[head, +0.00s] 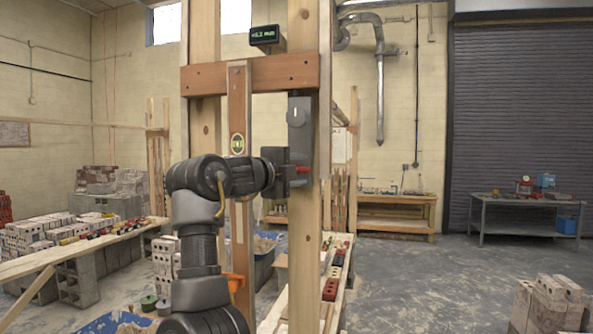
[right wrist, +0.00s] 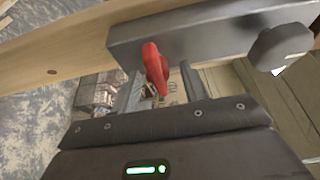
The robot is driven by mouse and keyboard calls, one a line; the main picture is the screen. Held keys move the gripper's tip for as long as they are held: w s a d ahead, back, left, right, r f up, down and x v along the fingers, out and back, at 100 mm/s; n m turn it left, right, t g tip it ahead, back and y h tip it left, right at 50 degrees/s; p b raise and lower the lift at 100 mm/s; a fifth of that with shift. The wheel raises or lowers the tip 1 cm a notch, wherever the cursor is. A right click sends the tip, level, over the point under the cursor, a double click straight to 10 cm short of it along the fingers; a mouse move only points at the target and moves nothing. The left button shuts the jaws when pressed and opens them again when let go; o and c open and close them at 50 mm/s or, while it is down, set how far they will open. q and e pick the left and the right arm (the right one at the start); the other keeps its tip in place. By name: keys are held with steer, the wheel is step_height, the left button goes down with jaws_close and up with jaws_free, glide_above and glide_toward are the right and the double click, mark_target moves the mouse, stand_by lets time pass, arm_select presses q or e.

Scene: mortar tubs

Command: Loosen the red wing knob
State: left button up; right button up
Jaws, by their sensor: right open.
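The red wing knob (head: 303,169) sits low on a dark grey metal box fixed to an upright wooden post. In the right wrist view the red knob (right wrist: 154,68) sticks out from the grey box (right wrist: 205,32). My right gripper (head: 293,172) is level with the knob and close against it from the left. Its two fingers are apart, one on each side of the knob in the right wrist view (right wrist: 160,80), with gaps visible. Whether a finger touches the knob cannot be told. My left gripper is out of view.
A dark round knob (right wrist: 281,47) is at the box's other end. A wooden crosspiece (head: 270,73), a small display (head: 264,35) and a green level vial (head: 237,143) are on the frame around my arm. A bench (head: 520,203) stands at right, beyond open floor.

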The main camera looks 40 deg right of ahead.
steer(key=shift+d+f, duration=0.1)
steer(key=shift+c, duration=1.3)
steer(key=shift+w, duration=0.15)
jaws_close()
steer(key=shift+f+n+h+b, duration=0.3)
steer(key=shift+n+b, duration=0.5)
steer(key=shift+b, duration=0.25)
steer(key=n+t+h+b, duration=0.1)
steer(key=n+b, duration=0.2)
steer(key=n, duration=0.1)
steer(key=n+t+b, duration=0.1)
steer(key=n+b, duration=0.3)
steer(key=shift+t+h, duration=0.3)
steer(key=shift+h, duration=0.1)
steer(key=n+t+b, duration=0.1)
steer(key=n+b, duration=0.1)
steer(key=n, duration=0.1)
steer(key=n+t+b, duration=0.1)
steer(key=n+b, duration=0.1)
steer(key=n, duration=0.1)
steer(key=shift+t, duration=0.4)
steer(key=n+t+b, duration=0.2)
steer(key=n, duration=0.2)
steer(key=shift+r+y, duration=0.2)
steer(key=shift+y, duration=0.2)
steer(key=shift+w+r+n+t, duration=0.1)
steer(key=shift+n+t, duration=0.4)
steer(key=shift+n, duration=0.3)
steer(key=shift+r+n+y+b, duration=0.1)
steer(key=shift+n+y+b, duration=0.2)
